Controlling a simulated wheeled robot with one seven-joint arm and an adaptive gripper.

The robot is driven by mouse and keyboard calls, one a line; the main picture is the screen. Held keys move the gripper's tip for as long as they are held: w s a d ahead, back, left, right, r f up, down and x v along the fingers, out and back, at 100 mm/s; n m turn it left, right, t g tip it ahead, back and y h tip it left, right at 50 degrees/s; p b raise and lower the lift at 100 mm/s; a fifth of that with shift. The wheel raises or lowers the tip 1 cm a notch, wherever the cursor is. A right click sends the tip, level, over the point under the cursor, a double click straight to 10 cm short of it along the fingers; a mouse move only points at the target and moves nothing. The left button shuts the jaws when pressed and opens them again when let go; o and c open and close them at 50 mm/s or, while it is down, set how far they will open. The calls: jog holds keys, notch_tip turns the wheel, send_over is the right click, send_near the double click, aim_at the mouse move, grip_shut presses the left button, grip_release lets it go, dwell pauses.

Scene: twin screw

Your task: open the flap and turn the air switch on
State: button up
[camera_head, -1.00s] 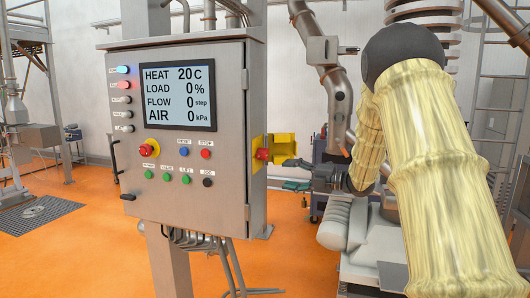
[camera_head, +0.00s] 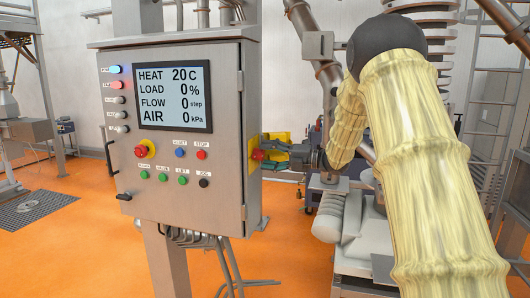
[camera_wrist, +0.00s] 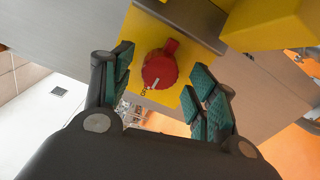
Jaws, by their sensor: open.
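The red rotary air switch (camera_wrist: 160,70) sits on a yellow plate (camera_wrist: 133,75) on the side of the grey control cabinet. The yellow flap (camera_wrist: 270,22) stands swung open at the upper right of the wrist view. My gripper (camera_wrist: 160,88) is open, with a green-padded finger on each side of the switch in that view; I cannot tell whether either touches it. The display reads AIR 0 kPa.
The cabinet (camera_head: 225,200) carries a display (camera_head: 160,96), a red emergency knob (camera_head: 142,150) and several buttons on its front. Pipes and machinery (camera_head: 340,215) stand behind and below my arm. Orange floor is clear at the lower left.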

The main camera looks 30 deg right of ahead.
jog(key=shift+w+a, duration=0.45)
jog(key=shift+w, duration=0.05)
jog(key=shift+c, duration=0.2)
jog(key=c, duration=1)
